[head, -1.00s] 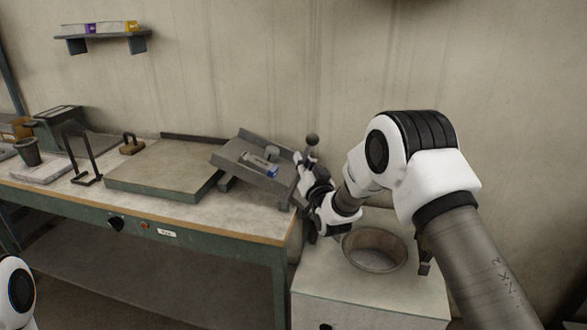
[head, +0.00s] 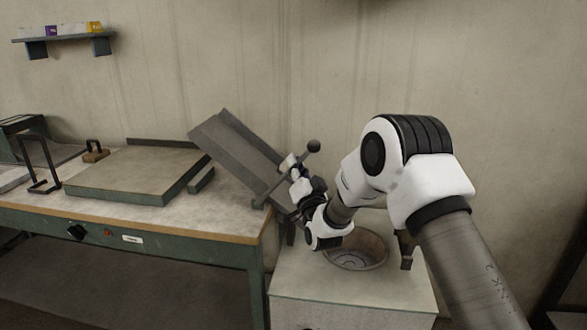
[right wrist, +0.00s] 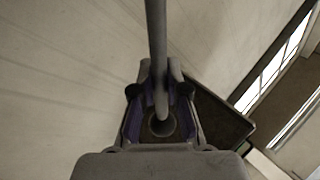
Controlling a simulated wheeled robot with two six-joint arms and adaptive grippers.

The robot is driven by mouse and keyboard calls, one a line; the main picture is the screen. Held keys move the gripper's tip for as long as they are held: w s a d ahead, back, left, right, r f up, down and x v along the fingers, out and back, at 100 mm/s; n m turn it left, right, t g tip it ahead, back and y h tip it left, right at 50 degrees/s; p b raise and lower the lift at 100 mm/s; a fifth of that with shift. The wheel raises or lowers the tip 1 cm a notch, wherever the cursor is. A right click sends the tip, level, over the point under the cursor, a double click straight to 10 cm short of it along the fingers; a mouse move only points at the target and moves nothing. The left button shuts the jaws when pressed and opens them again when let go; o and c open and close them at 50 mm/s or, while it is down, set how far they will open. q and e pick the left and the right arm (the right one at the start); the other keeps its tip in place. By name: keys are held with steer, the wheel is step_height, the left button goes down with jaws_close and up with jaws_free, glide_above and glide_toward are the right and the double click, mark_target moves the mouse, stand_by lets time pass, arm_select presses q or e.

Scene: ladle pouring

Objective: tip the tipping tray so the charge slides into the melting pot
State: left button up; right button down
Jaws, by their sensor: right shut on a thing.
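The tipping tray (head: 232,150), a grey flat trough with raised sides, is tilted steeply, its low end toward the right. Its visible surface looks bare, with no charge on it. My right gripper (head: 297,172) is shut on the tray's bar handle (head: 285,172), which ends in a round knob; the bar also runs up between the fingers in the right wrist view (right wrist: 156,40). The round melting pot (head: 357,250) sits in the pale cabinet below my right wrist. My arm hides part of its opening, and I cannot make out the charge inside. My left gripper is out of view.
The workbench (head: 215,218) on the left carries a flat grey slab (head: 135,172), a small handled block (head: 95,152) and a black wire stand (head: 42,165). The pale cabinet (head: 350,293) stands right of the bench. A wall shelf (head: 65,38) is far above.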

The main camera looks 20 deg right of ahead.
steer(key=shift+f, duration=0.3)
steer(key=c, duration=1.3)
jaws_free()
steer(key=shift+o, duration=0.6)
steer(key=shift+d+r, duration=0.1)
steer(key=shift+d, duration=0.05)
steer(key=shift+s, duration=0.1)
steer(key=v, duration=1.2)
